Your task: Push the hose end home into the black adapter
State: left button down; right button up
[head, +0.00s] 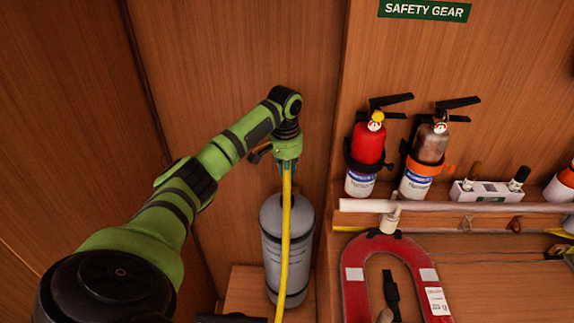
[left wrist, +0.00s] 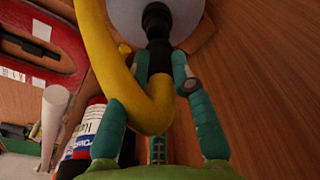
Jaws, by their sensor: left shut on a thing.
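The yellow hose (head: 285,230) hangs from my left gripper (head: 287,168) in front of the grey cylinder (head: 271,252). In the left wrist view the hose (left wrist: 97,45) bends in a tight loop between the teal fingers of my left gripper (left wrist: 152,80), which is shut on it. The hose's dark end (left wrist: 160,65) points toward the black adapter (left wrist: 156,20), which stands in front of the pale round cylinder top. End and adapter look roughly in line; whether they touch or how deep the end sits cannot be told. The adapter is hidden in the head view. My right gripper is out of view.
A red extinguisher (head: 367,143) and a grey-brown one (head: 431,143) hang on the wall to the right. A pale rail (head: 455,207) runs below them. A red horseshoe-shaped float (head: 357,293) lies right of the cylinder. The wooden wall (head: 225,70) behind my arm is bare.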

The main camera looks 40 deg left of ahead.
aim_at(287, 197)
pick_arm(q)
jog(key=shift+f, duration=0.15)
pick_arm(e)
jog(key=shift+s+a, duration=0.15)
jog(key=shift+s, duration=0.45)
pick_arm(q)
jog(key=shift+g, duration=0.4)
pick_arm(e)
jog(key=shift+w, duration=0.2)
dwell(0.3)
pick_arm(q)
jog(key=shift+f, duration=0.35)
jog(key=shift+f, duration=0.75)
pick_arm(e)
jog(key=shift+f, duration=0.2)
pick_arm(q)
jog(key=shift+f, duration=0.15)
